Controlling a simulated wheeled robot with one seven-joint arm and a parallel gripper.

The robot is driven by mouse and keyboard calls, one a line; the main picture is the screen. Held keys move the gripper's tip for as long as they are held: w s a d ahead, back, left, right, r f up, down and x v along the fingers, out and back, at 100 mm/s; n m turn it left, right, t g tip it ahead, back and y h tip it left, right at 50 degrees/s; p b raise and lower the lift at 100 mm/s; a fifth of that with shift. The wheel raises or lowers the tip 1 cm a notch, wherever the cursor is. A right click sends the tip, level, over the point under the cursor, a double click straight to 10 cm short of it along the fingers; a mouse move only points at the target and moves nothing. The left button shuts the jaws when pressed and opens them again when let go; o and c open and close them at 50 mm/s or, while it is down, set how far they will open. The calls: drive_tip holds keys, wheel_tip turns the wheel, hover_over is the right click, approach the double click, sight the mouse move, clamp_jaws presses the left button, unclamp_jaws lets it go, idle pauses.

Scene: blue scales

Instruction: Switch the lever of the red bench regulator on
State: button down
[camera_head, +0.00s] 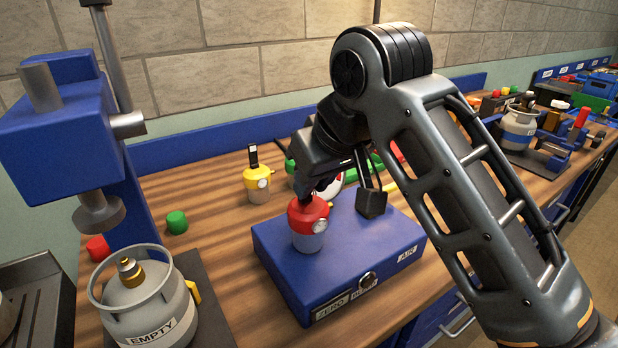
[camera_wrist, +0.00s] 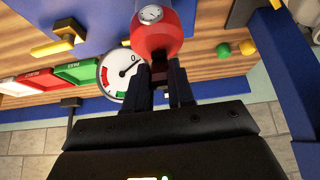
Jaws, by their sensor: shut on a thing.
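The red bench regulator (camera_head: 308,222) has a red top and a grey lower body, and stands on the blue box labelled ZERO and AIR (camera_head: 345,255). In the wrist view its red top (camera_wrist: 155,38) and small round gauge (camera_wrist: 150,14) show at the top centre. My gripper (camera_head: 306,197) is right at the regulator's top. In the wrist view my gripper (camera_wrist: 165,84) is shut on the dark lever (camera_wrist: 159,72) of the red regulator. The fingers and arm hide most of the lever, so its exact angle is hard to tell.
A yellow regulator (camera_head: 257,184) with an upright black lever stands behind the box. A canister marked EMPTY (camera_head: 148,300) and a blue press-like stand (camera_head: 60,125) are at left. Green (camera_head: 176,222) and red (camera_head: 98,248) caps lie near them. A dial gauge (camera_wrist: 122,75) is beside my fingers.

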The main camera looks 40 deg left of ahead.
sight(308, 198)
drive_tip(key=y+b, duration=0.1)
drive_tip(key=d+f+t+y+b, duration=0.1)
drive_tip(key=y+b, duration=0.1)
drive_tip(key=f+t+y+b, duration=0.1)
drive_tip(key=y+b, duration=0.1)
drive_tip(key=shift+s+d+f, duration=0.1)
drive_tip(key=shift+s+d, duration=0.15)
drive_tip(key=shift+s, duration=0.05)
drive_tip(key=shift+d+f+t+y+b, duration=0.15)
drive_tip(key=shift+f+t+y+b, duration=0.2)
drive_tip(key=shift+y+b, duration=0.7)
drive_tip(key=shift+s+t+y+b, duration=0.1)
drive_tip(key=shift+t+y+b, duration=0.15)
drive_tip(key=shift+b, duration=0.45)
drive_tip(key=shift+r, duration=0.1)
drive_tip(key=shift+y, duration=0.3)
drive_tip(key=c, duration=1)
unclamp_jaws()
drive_tip(key=shift+o, duration=0.2)
